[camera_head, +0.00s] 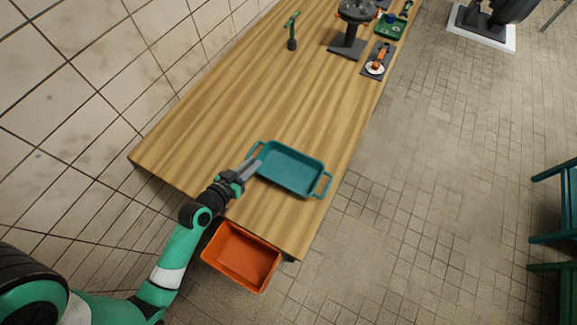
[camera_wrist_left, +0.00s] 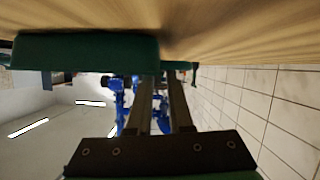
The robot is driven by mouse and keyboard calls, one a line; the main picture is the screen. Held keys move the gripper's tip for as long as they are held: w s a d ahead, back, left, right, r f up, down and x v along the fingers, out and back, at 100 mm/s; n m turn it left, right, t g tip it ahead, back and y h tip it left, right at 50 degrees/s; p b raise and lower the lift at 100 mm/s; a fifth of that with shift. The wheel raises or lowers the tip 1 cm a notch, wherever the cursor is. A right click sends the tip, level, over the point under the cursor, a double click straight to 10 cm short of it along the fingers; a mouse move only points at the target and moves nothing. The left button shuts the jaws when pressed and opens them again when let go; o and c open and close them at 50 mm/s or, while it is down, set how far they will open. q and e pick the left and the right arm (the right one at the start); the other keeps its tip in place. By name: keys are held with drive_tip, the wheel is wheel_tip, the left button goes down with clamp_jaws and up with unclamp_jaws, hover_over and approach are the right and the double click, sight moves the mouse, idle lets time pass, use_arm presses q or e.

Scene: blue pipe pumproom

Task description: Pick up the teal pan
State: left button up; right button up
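The teal pan (camera_head: 290,168) is a shallow rectangular tray with a handle at each end. It lies on the wooden table near the front right edge. My left gripper (camera_head: 248,168) is at the pan's left end, beside its left handle (camera_head: 254,151). In the left wrist view, the two fingers (camera_wrist_left: 163,80) stand apart with a gap between them. The pan's dark green side (camera_wrist_left: 85,52) is just beyond the fingertips there. Whether the fingertips touch the handle cannot be told. My right gripper is not in view.
An orange bin (camera_head: 241,257) stands below the table's near end. A green tool (camera_head: 292,32), a dark stand (camera_head: 347,45) and a small tray with a plate (camera_head: 377,62) are at the far end. The middle of the wooden table (camera_head: 235,100) is clear.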

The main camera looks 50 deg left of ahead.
use_arm(q)
drive_tip(key=x, duration=0.5)
drive_tip(key=shift+w+a+r+b, duration=0.15)
drive_tip(key=shift+b, duration=0.25)
clamp_jaws()
drive_tip(key=shift+r, duration=0.1)
idle(0.8)
